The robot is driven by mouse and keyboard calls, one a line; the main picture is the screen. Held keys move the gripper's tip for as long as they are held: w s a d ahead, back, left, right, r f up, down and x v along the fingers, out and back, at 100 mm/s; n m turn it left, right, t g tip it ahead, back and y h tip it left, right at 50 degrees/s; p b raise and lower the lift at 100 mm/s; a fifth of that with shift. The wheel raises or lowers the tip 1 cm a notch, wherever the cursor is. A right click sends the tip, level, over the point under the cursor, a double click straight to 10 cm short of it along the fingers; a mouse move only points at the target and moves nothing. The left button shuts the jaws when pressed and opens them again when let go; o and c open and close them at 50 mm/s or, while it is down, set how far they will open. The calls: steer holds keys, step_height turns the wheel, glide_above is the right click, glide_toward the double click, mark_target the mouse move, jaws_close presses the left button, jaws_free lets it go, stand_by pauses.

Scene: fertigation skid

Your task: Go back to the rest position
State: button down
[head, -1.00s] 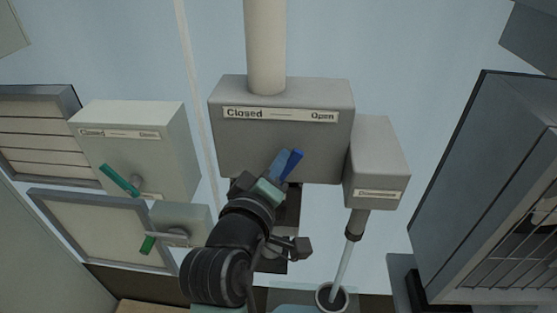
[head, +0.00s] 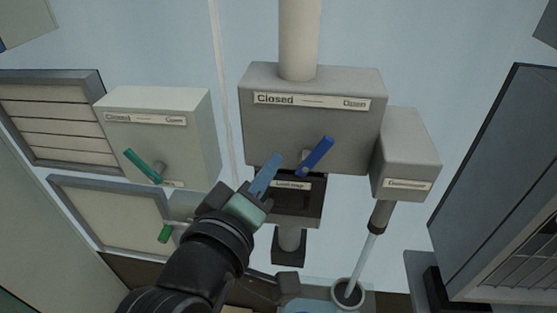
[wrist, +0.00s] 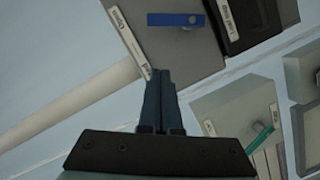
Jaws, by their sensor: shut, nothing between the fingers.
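My gripper (head: 268,172) is shut and empty, in front of the lower left part of the grey valve box labelled "Closed" and "Open" (head: 262,125). The box's blue lever (head: 315,157) is tilted up to the right and stands apart from the fingertips, to their right. In the wrist view my gripper's closed fingers (wrist: 160,80) point up at the box (wrist: 170,50), and the blue lever (wrist: 175,19) lies beyond the tips, clear of them. My arm comes in from the lower left in the head view and hides part of the wall below.
A pale box with a green lever (head: 142,165) is at left, with a second green lever (head: 165,233) below it. A dark labelled unit (head: 290,205) hangs under the valve box. A smaller grey box (head: 408,155) and a large dark cabinet (head: 500,180) stand at right.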

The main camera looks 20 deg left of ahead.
steer(key=shift+s, duration=0.45)
steer(key=shift+a, duration=0.1)
steer(key=s+d+r+m+t+b, duration=0.1)
steer(key=d+r+m+t, duration=0.2)
steer(key=r, duration=0.6)
steer(key=s+d+r+m+t+b, duration=0.2)
steer(key=d+r+m+t, duration=0.2)
steer(key=d+r, duration=0.3)
steer(key=s+d+r+m+t+h+b, duration=0.1)
steer(key=d+r+m+t, duration=0.3)
steer(key=r, duration=0.6)
steer(key=shift+s+d+r+m+b, duration=0.25)
steer(key=shift+d+r+m+b, duration=0.2)
steer(key=shift+d+m, duration=0.3)
